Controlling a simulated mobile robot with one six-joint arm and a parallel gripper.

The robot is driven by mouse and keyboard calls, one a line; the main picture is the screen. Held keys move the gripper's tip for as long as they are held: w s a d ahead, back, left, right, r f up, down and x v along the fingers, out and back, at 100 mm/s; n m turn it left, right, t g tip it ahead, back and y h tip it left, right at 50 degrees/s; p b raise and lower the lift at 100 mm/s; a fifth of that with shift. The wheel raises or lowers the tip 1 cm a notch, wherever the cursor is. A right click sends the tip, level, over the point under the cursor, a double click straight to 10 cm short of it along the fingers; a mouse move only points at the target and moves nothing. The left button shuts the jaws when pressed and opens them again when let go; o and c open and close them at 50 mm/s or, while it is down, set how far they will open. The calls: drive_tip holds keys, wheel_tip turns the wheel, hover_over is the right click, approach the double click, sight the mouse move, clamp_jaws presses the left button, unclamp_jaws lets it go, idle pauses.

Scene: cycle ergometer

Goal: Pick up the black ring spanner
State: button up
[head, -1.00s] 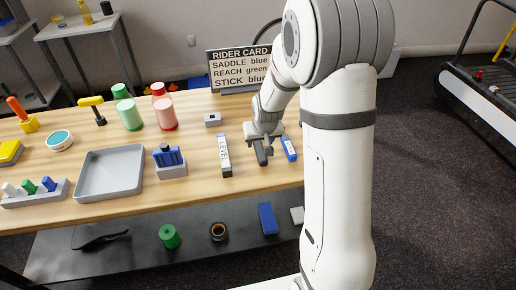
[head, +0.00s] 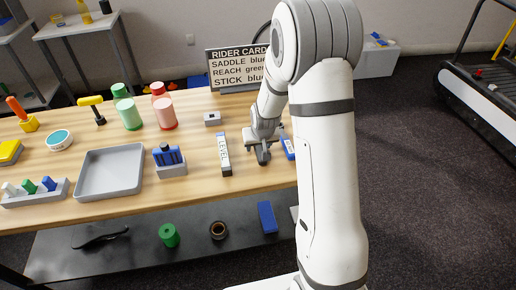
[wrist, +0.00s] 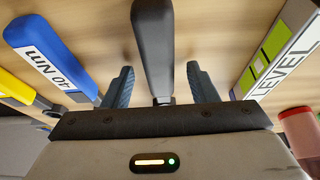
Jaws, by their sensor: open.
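A black handle, seemingly that of the black ring spanner (wrist: 153,40), runs between the two fingers of my gripper (wrist: 160,72) in the wrist view. The fingers stand apart, one on each side of it, with gaps visible on both sides. Its ring end is not clear in this view. In the head view my gripper (head: 260,157) is low over the wooden bench, between the level and a blue-handled tool, and it hides most of the spanner there.
The level (wrist: 282,48) lies to the right in the wrist view; the blue-handled tool (wrist: 45,58) and a yellow-handled tool (wrist: 20,92) lie left. In the head view, a grey tray (head: 110,195) and blue-pegged block (head: 171,168) stand left. A dark elongated object (head: 100,238) lies on the lower shelf.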

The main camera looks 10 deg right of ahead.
drive_tip(key=shift+f, duration=0.1)
clamp_jaws()
idle(0.5)
drive_tip(key=shift+r, duration=0.3)
wheel_tip(320, 180, up, 10)
drive_tip(key=c, duration=0.6)
unclamp_jaws()
drive_tip(key=shift+f, duration=0.1)
clamp_jaws()
